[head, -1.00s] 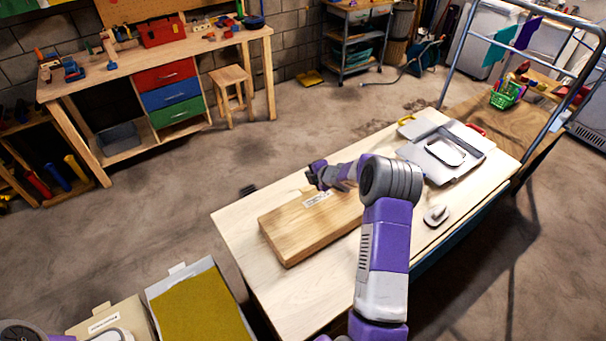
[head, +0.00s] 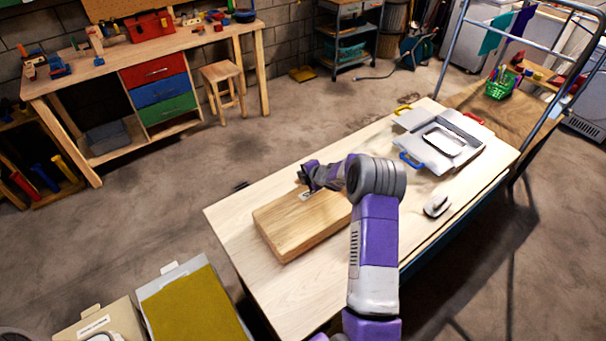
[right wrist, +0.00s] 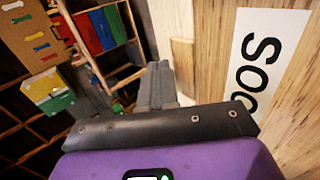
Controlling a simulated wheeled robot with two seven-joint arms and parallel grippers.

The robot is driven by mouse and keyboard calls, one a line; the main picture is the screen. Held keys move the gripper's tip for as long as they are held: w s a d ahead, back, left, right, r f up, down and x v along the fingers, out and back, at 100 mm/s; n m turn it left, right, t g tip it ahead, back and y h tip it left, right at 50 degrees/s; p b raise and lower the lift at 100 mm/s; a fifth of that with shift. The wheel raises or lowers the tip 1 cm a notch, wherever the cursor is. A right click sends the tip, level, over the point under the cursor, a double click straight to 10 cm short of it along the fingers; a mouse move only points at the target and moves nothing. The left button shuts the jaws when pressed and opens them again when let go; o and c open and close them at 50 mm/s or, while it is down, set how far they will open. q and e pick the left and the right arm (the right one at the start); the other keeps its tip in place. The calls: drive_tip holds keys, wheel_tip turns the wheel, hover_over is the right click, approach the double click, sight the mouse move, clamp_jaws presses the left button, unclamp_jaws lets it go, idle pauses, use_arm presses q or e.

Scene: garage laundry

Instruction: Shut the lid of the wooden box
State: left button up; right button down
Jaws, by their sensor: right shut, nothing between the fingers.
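The wooden box (head: 290,232) lies on the light wooden table, near its left end. Its flat top looks level and down in the head view; I cannot tell whether a thin gap is left under the lid. My right gripper (head: 306,175) is at the far edge of the box, beside its white label, and is shut and empty. In the right wrist view the shut fingers (right wrist: 161,85) are close beside the wood, with the label (right wrist: 262,55) at the right. My forearm hides the right end of the box. My left gripper is out of view.
A grey tray-like case (head: 440,140) and a small grey iron-shaped object (head: 437,206) lie on the table's right half. Open boxes, one with a mustard-yellow top (head: 195,310), stand at lower left. The table's near left end is bare.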

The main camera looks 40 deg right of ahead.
drive_tip(key=shift+r+p, duration=0.5)
wheel_tip(320, 180, up, 4)
drive_tip(key=p, duration=0.3)
drive_tip(key=shift+f, duration=0.15)
wheel_tip(320, 180, up, 9)
drive_tip(key=p, duration=0.4)
